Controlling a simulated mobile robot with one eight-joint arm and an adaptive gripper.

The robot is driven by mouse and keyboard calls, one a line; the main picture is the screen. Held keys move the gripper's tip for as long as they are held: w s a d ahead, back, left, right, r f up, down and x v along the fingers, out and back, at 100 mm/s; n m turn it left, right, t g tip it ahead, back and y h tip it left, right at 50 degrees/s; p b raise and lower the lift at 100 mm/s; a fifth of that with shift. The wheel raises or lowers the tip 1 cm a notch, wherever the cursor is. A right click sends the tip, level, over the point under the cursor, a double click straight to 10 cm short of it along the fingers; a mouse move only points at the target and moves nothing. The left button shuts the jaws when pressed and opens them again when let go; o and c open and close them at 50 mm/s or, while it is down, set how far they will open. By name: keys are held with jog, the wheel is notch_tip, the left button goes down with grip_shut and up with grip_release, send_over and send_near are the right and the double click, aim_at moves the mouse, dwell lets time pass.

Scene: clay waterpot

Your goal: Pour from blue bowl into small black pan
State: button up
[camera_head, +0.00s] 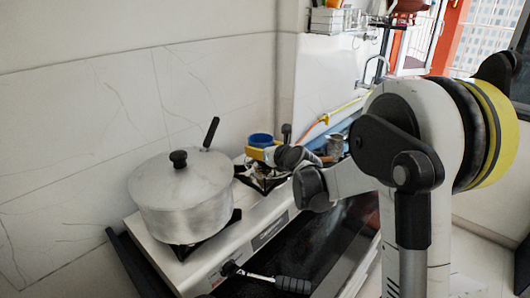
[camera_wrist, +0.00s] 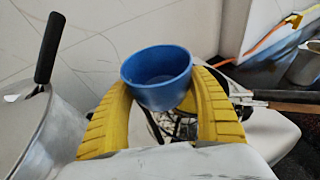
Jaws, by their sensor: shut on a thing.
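The blue bowl (camera_wrist: 157,80) is held between the yellow fingers of my gripper (camera_wrist: 160,100) in the wrist view. It looks upright, its rim facing up, and I cannot make out any contents in its blue interior. In the head view the blue bowl (camera_head: 260,140) is above the far burner, with my gripper (camera_head: 263,153) around it, partly hidden by my arm. I cannot clearly make out a small black pan in either view.
A large lidded metal pot (camera_head: 185,200) stands on the near burner, left of my gripper. A black handle (camera_head: 211,132) rises behind it. The far burner (camera_head: 262,177) lies below the bowl. A black-handled item (camera_head: 293,285) is at the front. A tiled wall (camera_head: 90,120) stands behind.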

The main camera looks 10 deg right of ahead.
dwell(0.3)
jog(key=shift+r, duration=0.15)
notch_tip(320, 180, up, 5)
jog(key=p, duration=0.3)
jog(key=shift+p, duration=0.3)
jog(key=shift+d, duration=0.1)
jog(key=s+f, duration=0.2)
jog(key=s, duration=0.8)
jog(key=s+f+n+y+b, duration=0.1)
jog(key=s+f, duration=0.2)
jog(key=s, duration=0.8)
jog(key=shift+s, duration=0.2)
